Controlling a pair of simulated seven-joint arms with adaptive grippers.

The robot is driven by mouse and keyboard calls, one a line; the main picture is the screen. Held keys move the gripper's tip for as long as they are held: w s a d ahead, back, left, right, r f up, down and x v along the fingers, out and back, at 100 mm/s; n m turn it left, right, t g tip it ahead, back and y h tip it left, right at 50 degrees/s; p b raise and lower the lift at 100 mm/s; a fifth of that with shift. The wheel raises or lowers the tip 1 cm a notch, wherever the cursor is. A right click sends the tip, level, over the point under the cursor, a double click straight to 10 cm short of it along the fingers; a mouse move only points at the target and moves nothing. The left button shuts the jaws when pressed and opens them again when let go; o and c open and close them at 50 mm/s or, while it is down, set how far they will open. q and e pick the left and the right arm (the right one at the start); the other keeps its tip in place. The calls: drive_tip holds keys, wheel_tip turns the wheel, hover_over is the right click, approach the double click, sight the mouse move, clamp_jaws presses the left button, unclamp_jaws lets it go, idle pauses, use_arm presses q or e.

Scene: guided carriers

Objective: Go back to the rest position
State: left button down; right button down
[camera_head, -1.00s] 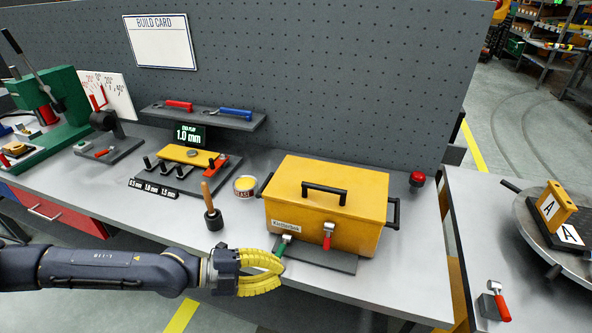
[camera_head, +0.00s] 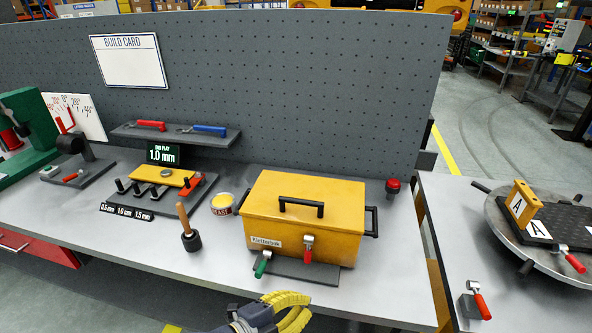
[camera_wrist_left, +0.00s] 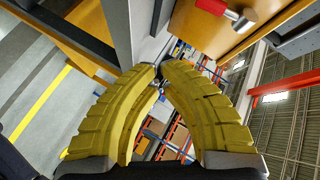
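My left gripper (camera_head: 306,305) shows at the bottom edge of the head view, below and in front of the bench, with its yellow ribbed fingers curved toward each other. In the left wrist view the fingertips (camera_wrist_left: 162,70) meet or nearly meet, with nothing held between them. The gripper is apart from the yellow box (camera_head: 305,222), which stands on the bench with its lid down. Much of my left arm is out of the head view. My right gripper is not in view.
A round turntable (camera_head: 545,260) and a red-handled clamp (camera_head: 478,302) are on the right table. A pegboard (camera_head: 280,95) closes the back.

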use_arm(q)
drive_tip(key=a+f+n+t+y, duration=0.2)
drive_tip(key=a+f+n+y, duration=0.3)
drive_tip(key=a, duration=0.3)
drive_tip(key=s+a+f+n+g+y, duration=0.1)
drive_tip(key=s+a+f+n+y, duration=0.25)
drive_tip(key=a, duration=0.45)
drive_tip(key=s+a+f+n+g+y, duration=0.1)
drive_tip(key=s+a+f+n+y, duration=0.15)
drive_tip(key=s+a+y, duration=0.4)
drive_tip(key=s+a+f+n+g+y, duration=0.1)
drive_tip(key=s+a+f+n+g, duration=0.2)
drive_tip(key=a, duration=0.7)
drive_tip(key=s+d+f+n+g+h, duration=0.1)
drive_tip(key=d+f+h, duration=0.15)
drive_tip(key=f, duration=1.25)
drive_tip(key=s+d+f+h, duration=0.1)
drive_tip(key=s+d+f, duration=0.15)
drive_tip(key=f, duration=1.25)
drive_tip(key=s+f+n+g+h, duration=0.1)
drive_tip(key=s+f+n+g, duration=0.2)
drive_tip(key=s+f, duration=1.7)
drive_tip(key=shift+s+d+f, duration=0.3)
drive_tip(key=shift+s+d, duration=0.1)
